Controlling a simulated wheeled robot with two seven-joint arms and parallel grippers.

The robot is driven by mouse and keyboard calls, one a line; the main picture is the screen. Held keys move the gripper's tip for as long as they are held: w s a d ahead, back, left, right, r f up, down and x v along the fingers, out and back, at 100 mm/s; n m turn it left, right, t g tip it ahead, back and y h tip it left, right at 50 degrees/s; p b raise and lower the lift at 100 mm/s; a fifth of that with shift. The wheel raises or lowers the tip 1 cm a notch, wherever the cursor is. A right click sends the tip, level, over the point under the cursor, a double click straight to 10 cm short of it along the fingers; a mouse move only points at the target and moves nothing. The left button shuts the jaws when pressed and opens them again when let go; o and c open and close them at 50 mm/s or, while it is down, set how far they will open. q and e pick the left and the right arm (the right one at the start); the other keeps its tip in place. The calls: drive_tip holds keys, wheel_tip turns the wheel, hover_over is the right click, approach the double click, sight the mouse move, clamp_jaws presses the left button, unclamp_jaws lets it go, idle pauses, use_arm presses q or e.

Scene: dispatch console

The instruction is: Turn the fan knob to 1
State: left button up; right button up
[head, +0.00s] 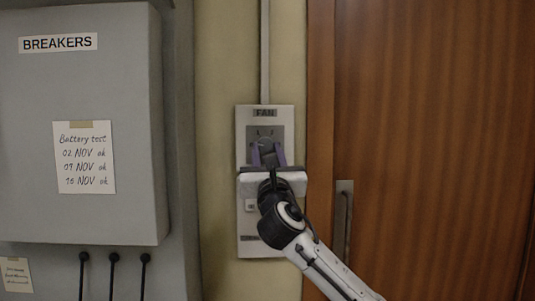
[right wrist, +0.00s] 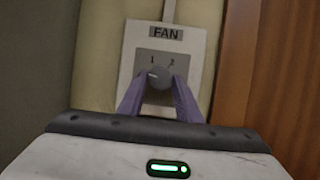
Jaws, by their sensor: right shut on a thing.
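The fan knob (right wrist: 160,74) is a round dark grey knob on a grey plate under a FAN label. In the right wrist view, a 1 is printed to its upper left and a 2 to its upper right. A pale mark on the knob's left side points roughly left, below the 1. My right gripper (right wrist: 159,84) is shut on the knob, with one purple finger on each side. In the head view my right gripper (head: 268,154) covers most of the knob and the panel's middle. My left gripper is not in view.
The fan panel (head: 284,118) is on a yellowish wall, below a vertical conduit (head: 265,50). A grey breaker cabinet (head: 125,215) projects on the left. A brown wooden door (head: 440,120) with a metal handle (head: 342,215) is close on the right.

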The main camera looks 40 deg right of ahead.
drive_tip(key=m+h, duration=0.1)
drive_tip(key=m, duration=0.1)
drive_tip(key=m+g+h, duration=0.1)
drive_tip(key=m, duration=0.1)
drive_tip(key=m+g+h, duration=0.1)
drive_tip(key=m, duration=0.2)
drive_tip(key=shift+w+a, duration=0.2)
drive_tip(key=shift+a, duration=0.15)
drive_tip(key=m+g+h, duration=0.1)
drive_tip(key=m, duration=0.2)
drive_tip(key=m+g+h, duration=0.1)
drive_tip(key=m+g, duration=0.1)
drive_tip(key=m, duration=0.1)
drive_tip(key=shift+w+a+r+m, duration=0.1)
drive_tip(key=shift+a+m, duration=0.05)
drive_tip(key=shift+m, duration=0.25)
drive_tip(key=o, duration=1)
drive_tip(key=shift+o, duration=0.2)
drive_tip(key=b+v, duration=0.2)
drive_tip(key=v, duration=0.8)
drive_tip(key=shift+a+b, duration=0.2)
drive_tip(key=shift+b, duration=0.2)
